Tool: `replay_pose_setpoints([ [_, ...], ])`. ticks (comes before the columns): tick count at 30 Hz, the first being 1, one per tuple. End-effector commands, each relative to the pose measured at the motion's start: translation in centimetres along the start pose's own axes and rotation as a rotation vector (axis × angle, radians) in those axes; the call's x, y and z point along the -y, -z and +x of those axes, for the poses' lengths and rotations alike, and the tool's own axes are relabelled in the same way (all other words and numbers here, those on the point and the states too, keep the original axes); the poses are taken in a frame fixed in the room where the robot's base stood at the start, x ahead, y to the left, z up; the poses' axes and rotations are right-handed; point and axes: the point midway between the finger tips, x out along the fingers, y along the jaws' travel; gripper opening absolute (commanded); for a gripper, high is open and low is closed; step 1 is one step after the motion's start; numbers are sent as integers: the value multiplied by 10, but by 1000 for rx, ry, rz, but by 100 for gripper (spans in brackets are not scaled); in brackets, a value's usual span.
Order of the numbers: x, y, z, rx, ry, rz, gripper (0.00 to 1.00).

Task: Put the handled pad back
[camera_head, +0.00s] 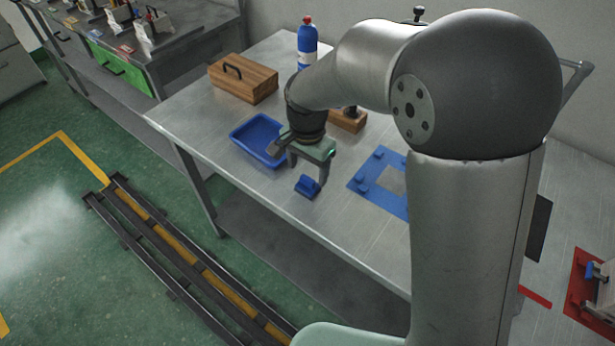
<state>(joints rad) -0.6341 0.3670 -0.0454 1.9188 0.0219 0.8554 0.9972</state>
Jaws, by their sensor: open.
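Two wooden pieces could be the handled pad. A large wooden block (243,80) with a black arched handle on top sits at the back left of the steel table. A smaller wooden block (347,121) with a dark knob or grip on top stands behind my gripper, partly hidden by the arm. My gripper (300,172) points down over the table's front part, with its jaws apart. A small blue piece (307,186) lies just below it near one finger; whether they touch I cannot tell. Nothing is visibly held.
A blue tray (240,133) lies left of my gripper, close to it. A blue frame plate (360,181) lies to the right. A blue bottle with a red cap (307,45) stands at the back. A red fixture (579,290) is at far right. The table's front left is bare.

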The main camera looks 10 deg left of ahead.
Motion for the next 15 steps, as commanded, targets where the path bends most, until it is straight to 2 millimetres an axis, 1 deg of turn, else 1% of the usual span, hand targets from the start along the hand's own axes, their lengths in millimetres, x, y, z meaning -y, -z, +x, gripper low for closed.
replay_pose_setpoints([
  [1, 1, 0, -13, -3, 5, 0, 68],
  [3, 1, 0, -28, -3, 5, 0, 68],
  [7, 0, 0, -52, -2, 3, 1, 68],
  [12, 0, 0, -71, -1, 1, 1, 68],
  [15, 0, 0, -75, 0, 0, 0, 68],
])
